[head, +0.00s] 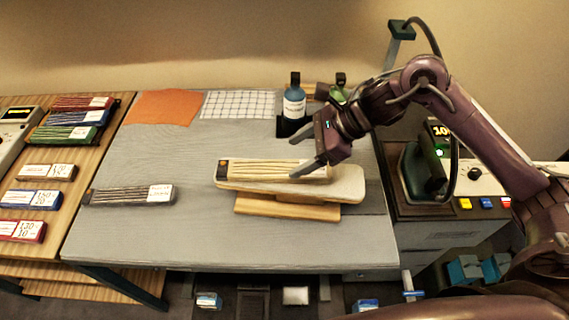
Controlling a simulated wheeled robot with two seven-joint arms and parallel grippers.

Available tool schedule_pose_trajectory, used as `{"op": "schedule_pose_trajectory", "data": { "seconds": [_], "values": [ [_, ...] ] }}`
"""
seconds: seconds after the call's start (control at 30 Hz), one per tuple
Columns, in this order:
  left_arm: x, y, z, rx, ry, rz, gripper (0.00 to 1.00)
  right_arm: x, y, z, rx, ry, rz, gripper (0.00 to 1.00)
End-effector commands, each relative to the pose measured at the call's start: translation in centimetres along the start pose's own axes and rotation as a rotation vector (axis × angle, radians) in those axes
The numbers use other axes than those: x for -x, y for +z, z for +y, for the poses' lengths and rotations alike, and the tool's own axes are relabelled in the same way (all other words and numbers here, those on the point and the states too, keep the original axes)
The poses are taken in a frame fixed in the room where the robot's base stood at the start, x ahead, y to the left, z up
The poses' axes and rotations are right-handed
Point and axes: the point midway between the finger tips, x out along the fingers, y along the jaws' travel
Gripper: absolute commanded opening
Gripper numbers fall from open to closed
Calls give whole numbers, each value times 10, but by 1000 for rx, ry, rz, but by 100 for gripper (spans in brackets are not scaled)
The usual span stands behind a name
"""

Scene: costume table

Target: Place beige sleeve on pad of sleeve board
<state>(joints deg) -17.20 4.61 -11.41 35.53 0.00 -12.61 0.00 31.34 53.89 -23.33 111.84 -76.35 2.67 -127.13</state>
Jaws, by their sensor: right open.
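The beige sleeve (270,170) is a flat ribbed strip with a dark end at the left. It lies along the pale pad of the sleeve board (346,186), over its left and middle part. The board's wooden base (288,208) shows below the pad. My right gripper (306,168) is open at the right part of the sleeve, its fingers pointing down and left. One finger overlaps the sleeve in the picture; whether it touches cannot be told. My left gripper is not in view.
A brown sleeve (130,195) lies on the grey table (160,235) at left. An orange cloth (165,107), a checked cloth (238,104) and a blue bottle (294,102) are at the back. An iron (420,172) stands at right. The table's front is clear.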

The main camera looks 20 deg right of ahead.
Motion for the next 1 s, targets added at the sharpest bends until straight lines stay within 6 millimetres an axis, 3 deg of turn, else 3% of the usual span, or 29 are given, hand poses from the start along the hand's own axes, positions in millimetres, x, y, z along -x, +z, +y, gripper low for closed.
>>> {"op": "schedule_pose_trajectory", "data": {
  "seconds": [0.2,0.33,1.0],
  "values": [
    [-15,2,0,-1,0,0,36,41,-2,-1,1,-3,3,71],
    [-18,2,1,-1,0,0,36,55,-1,0,1,-2,1,71],
    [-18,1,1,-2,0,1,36,61,0,0,0,2,0,71]
  ]
}}
